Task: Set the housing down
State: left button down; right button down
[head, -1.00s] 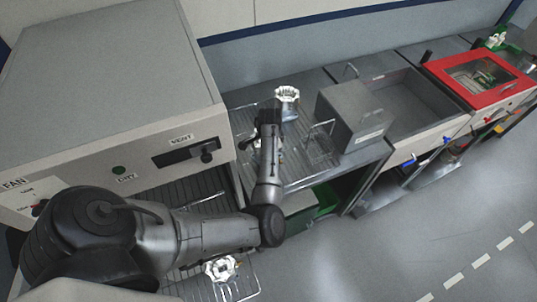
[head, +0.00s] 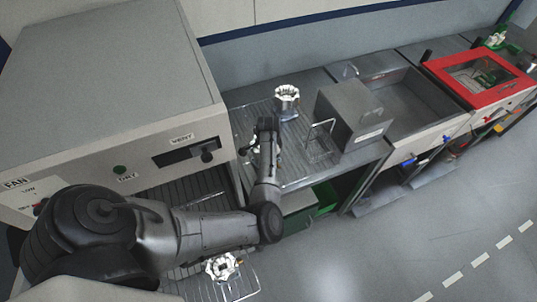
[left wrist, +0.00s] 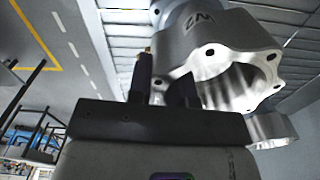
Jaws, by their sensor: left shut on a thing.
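My left gripper (head: 266,126) is over the wire rack (head: 312,172) on the bench. In the left wrist view its dark fingers (left wrist: 163,85) are shut on the wall of a silver housing (left wrist: 222,38), which has bolt holes round its rim and dark lettering on its side. In the head view the arm mostly hides this housing; only small bright bits show beside the gripper. I cannot tell whether it touches the rack. A second housing (head: 286,101) stands upright at the back of the rack, apart from the gripper. My right gripper is not in view.
Another housing (head: 221,267) sits on a lower front rack (head: 236,288). The large grey oven-like cabinet (head: 110,60) is to the left. A grey box with a wire handle (head: 348,112) closes off the right side. Beyond it are a sink-like tray (head: 410,98) and a red-framed case (head: 478,72).

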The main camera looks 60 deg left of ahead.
pick_arm(q)
jog(key=c, duration=1.4)
grip_release()
jog(key=shift+f, duration=0.15)
jog(key=o, duration=0.4)
jog(key=shift+c, duration=0.2)
notch_tip(320, 180, up, 12)
jog(key=shift+r, duration=0.2)
